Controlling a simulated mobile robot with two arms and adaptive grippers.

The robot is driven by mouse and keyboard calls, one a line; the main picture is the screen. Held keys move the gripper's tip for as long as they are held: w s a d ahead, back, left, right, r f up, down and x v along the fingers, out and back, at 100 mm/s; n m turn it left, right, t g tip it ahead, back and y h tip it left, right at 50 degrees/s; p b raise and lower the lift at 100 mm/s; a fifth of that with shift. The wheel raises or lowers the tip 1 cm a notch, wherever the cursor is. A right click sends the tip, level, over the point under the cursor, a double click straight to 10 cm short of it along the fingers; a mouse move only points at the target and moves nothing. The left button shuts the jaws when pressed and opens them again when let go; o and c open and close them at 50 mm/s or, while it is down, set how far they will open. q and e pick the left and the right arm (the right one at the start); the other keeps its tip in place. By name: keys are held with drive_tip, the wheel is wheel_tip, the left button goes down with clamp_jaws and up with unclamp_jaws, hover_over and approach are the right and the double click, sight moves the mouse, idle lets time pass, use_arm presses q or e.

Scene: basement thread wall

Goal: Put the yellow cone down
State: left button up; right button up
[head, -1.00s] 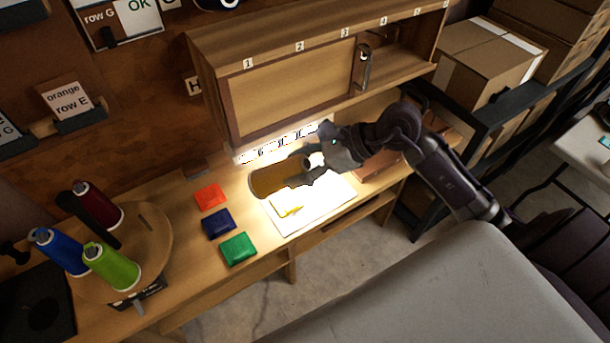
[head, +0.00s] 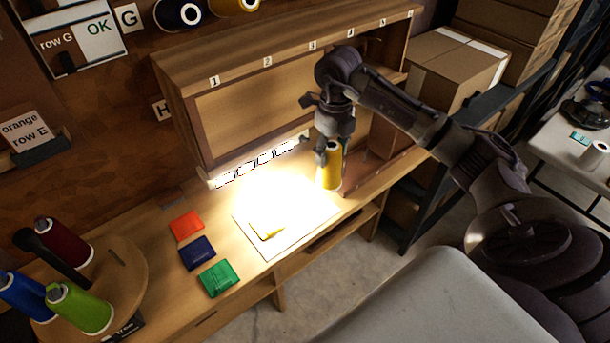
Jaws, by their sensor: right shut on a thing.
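The yellow cone (head: 332,172) is a thread cone, held upright at the right side of the lit white sheet, in front of the shelf unit. My right gripper (head: 332,150) points down and is shut on the cone's top. The cone's base is at or just above the bench top (head: 352,205); I cannot tell whether it touches. My left gripper is not in view.
A white sheet (head: 275,248) with a yellow scrap (head: 268,228) lies under a bright lamp. Red (head: 187,225), blue (head: 197,252) and green (head: 216,279) packets lie left of it. A round stand (head: 133,268) with several cones is at the left.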

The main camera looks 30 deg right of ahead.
drive_tip(key=w+a+f+p, duration=0.2)
drive_tip(key=w+a+f, duration=0.1)
drive_tip(key=a+f, duration=0.2)
drive_tip(key=shift+f, duration=1.3)
drive_tip(key=o, duration=1.1)
drive_tip(key=shift+w+a, duration=0.1)
drive_tip(key=shift+w, duration=0.05)
wheel_tip(320, 180, up, 12)
drive_tip(key=shift+b, duration=1.15)
